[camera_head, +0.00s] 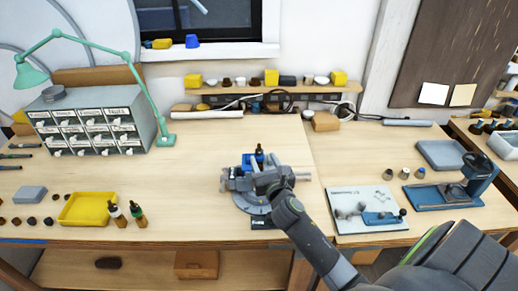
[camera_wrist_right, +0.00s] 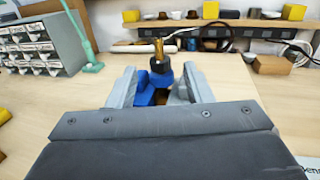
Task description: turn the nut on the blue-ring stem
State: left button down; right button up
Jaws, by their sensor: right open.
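The blue-ring stem (camera_wrist_right: 160,73) stands upright in the right wrist view, with a brass top, a dark collar below it and a blue band under that. I cannot clearly tell which part is the nut. In the head view its dark tip (camera_head: 259,152) shows beside blue parts, above a grey round-based fixture (camera_head: 240,200). My right gripper (camera_wrist_right: 160,84) is open, its two pale fingers to the left and right of the stem with gaps visible. In the head view the right gripper (camera_head: 254,177) covers much of the fixture. My left gripper is not in view.
A yellow tray (camera_head: 88,209) and two small bottles stand at the left. A drawer cabinet (camera_head: 97,120) and a green lamp (camera_head: 140,80) stand behind. A white board (camera_head: 362,225) and a blue press (camera_head: 455,190) are at the right.

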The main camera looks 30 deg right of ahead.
aim_at(257, 153)
jog(key=x, duration=0.5)
jog(key=shift+w+d, duration=0.15)
jog(key=shift+w, duration=0.15)
jog(key=c, duration=1)
jog(key=shift+f+m+h, duration=0.1)
jog(key=shift+m+h, duration=0.2)
jog(key=m+g+h+b, duration=0.1)
jog(key=m+g+h, duration=0.1)
jog(key=h, duration=0.2)
jog(key=shift+m+b, duration=0.3)
jog(key=shift+b, duration=0.1)
jog(key=m+g+h+b, duration=0.1)
jog(key=m+g+h, duration=0.2)
jog(key=g+h, duration=0.1)
jog(key=shift+m, duration=0.4)
jog(key=shift+m+g+h+b, duration=0.55)
jog(key=shift+m+g+h, duration=0.55)
jog(key=shift+g, duration=0.4)
